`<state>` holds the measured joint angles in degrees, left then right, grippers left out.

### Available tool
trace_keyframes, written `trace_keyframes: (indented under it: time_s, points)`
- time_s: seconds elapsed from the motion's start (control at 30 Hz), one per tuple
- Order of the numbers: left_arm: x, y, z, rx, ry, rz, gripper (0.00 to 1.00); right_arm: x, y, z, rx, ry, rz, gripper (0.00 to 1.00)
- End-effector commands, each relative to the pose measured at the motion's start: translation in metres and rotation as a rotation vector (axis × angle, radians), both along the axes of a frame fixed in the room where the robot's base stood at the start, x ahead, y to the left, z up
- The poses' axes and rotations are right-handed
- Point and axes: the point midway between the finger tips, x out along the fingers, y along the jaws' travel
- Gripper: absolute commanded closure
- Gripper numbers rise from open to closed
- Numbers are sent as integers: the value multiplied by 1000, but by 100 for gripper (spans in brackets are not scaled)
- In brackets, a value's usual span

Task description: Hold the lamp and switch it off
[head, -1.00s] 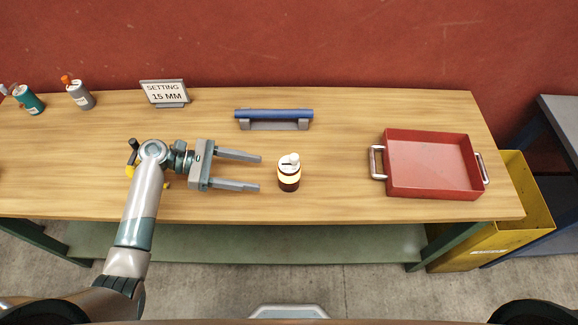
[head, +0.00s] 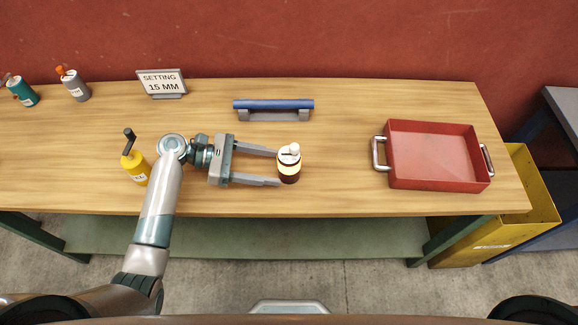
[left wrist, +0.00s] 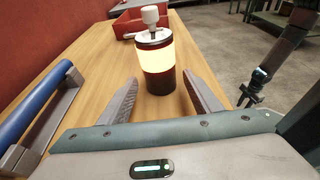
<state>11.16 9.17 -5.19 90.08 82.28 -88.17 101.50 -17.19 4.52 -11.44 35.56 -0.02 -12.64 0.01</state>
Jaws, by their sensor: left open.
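The lamp (head: 289,165) stands upright on the wooden table. It has a dark base, a glowing pale yellow band and a white knob on top. It is lit in the left wrist view (left wrist: 158,62), with a small lever or switch on its top. My left gripper (head: 279,167) is open, its two fingers pointing right. The fingertips are at the lamp's left side, and the lamp lies between or just beyond the tips. Whether they touch it I cannot tell.
A blue bar on a grey stand (head: 273,109) lies behind the lamp. A red tray (head: 433,181) with handles stands to the right. A yellow bottle (head: 136,170) is left of my arm. A sign (head: 162,82) and two bottles stand at the back left. Table between lamp and tray is clear.

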Motion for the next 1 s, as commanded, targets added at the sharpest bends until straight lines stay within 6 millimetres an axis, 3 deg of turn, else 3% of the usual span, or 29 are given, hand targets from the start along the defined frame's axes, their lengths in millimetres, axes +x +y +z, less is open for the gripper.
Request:
trace_keyframes:
  time_s: [0.03,0.1,0.4,0.83,0.93,1.0]
  points:
    - [0,-7,-5,-2,-2,-1,42,0,0,-7,0,0,0,69]
    - [0,-15,-1,-1,1,0,42,0,0,4,0,0,0,69]
    - [0,-39,-10,-1,0,-1,42,0,0,11,0,0,0,69]
    - [0,-43,-13,0,-1,1,42,0,0,12,0,-1,0,69]
    - [0,-43,-13,0,-1,1,63,0,0,12,0,-1,0,69]
    - [0,-43,-13,0,-1,1,68,0,0,12,0,0,0,69]
